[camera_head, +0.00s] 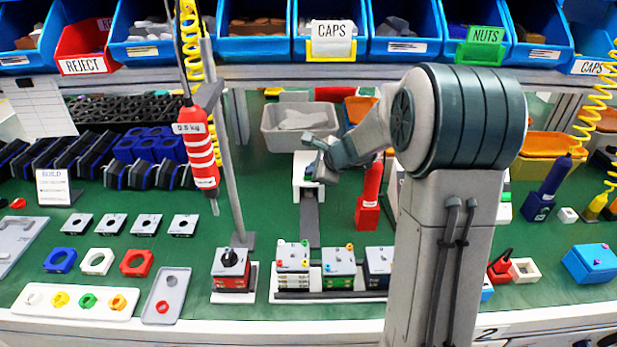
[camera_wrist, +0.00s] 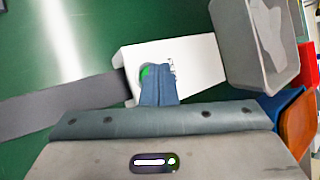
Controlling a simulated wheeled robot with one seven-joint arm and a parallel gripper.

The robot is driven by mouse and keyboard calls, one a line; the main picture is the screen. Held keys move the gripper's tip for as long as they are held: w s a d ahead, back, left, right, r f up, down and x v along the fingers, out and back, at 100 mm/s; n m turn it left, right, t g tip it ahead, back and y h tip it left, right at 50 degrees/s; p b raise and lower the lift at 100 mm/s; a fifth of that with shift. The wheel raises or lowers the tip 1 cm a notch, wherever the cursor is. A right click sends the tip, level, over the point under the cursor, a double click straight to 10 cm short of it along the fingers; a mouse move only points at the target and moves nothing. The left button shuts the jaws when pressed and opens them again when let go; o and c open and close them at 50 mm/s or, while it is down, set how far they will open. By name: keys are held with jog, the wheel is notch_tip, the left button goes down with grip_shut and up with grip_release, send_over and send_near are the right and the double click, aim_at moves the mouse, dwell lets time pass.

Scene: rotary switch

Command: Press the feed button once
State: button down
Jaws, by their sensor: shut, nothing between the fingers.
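A white box (camera_wrist: 190,62) with a green button (camera_wrist: 146,72) on its top shows in the wrist view. Small dark lettering on the box is partly covered and too small to read. My gripper (camera_wrist: 158,70) is shut and empty, with its blue-grey fingers over the box. The fingertips are right beside the green button in the picture and hide part of it; I cannot tell whether they touch it. In the head view the white box (camera_head: 303,190) stands at the table's back middle, with my gripper (camera_head: 314,168) over its top.
A grey strip (camera_head: 311,222) runs from the box toward the front. A grey bin (camera_head: 290,128) stands behind the box. A red bottle-like object (camera_head: 369,195) stands to the right. A red hanging tool (camera_head: 202,160) and a grey post (camera_head: 231,165) are to the left.

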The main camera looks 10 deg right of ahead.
jog(key=shift+f, duration=0.2)
jog(key=shift+r, duration=0.1)
jog(key=shift+r+p, duration=0.6)
jog(key=shift+r, duration=0.15)
notch_tip(320, 180, up, 5)
jog(key=p, duration=0.4)
jog(key=shift+r, duration=0.1)
dwell(0.8)
